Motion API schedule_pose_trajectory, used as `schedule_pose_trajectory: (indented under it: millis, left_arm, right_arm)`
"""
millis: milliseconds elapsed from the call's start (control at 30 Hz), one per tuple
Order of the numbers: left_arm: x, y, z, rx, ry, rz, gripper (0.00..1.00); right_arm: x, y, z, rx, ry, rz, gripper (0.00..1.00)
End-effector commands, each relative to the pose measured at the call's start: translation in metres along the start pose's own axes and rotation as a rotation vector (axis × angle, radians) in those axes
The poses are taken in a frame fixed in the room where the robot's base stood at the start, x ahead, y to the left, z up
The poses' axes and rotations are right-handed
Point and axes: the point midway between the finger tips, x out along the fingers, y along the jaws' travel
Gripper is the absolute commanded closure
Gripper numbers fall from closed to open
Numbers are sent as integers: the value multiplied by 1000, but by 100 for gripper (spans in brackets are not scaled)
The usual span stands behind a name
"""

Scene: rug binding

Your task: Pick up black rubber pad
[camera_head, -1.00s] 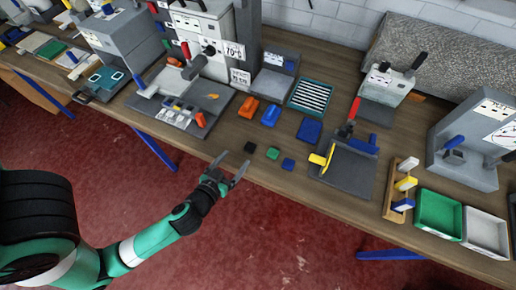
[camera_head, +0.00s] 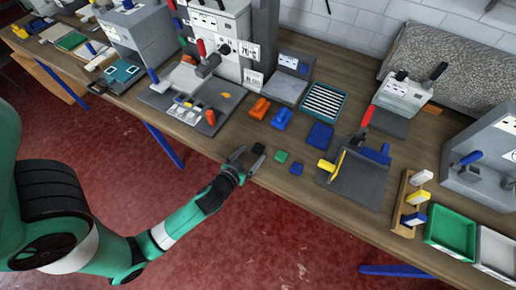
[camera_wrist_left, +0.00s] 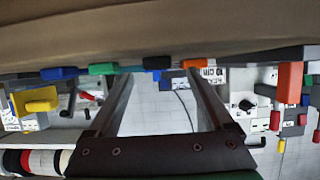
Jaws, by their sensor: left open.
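The black rubber pad (camera_head: 258,148) lies near the front edge of the table, left of a green pad (camera_head: 281,156) and a blue pad (camera_head: 296,168). My left gripper (camera_head: 248,161) is open, at the table's front edge, with its fingertips close to the black pad. In the left wrist view the black pad (camera_wrist_left: 157,62) shows beyond and between the two spread fingers (camera_wrist_left: 162,85), with nothing held. Whether a finger touches the pad cannot be told. My right gripper is not in view.
Orange (camera_head: 260,108) and blue (camera_head: 282,118) blocks lie behind the pads. A grey fixture with a yellow handle (camera_head: 327,166) stands to the right. A grey board (camera_head: 157,99) with small parts is to the left. The table's front edge (camera_head: 262,185) is close to my gripper.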

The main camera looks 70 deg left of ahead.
Motion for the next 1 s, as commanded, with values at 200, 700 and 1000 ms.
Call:
schedule_pose_trajectory:
  millis: [200,700,1000]
  left_arm:
    - [34,2,-2,0,1,-2,15]
    - [37,3,-2,1,1,0,60]
    - [37,3,-3,1,1,0,100]
  right_arm:
    - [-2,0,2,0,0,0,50]
    - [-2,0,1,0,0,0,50]
    - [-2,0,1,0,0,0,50]
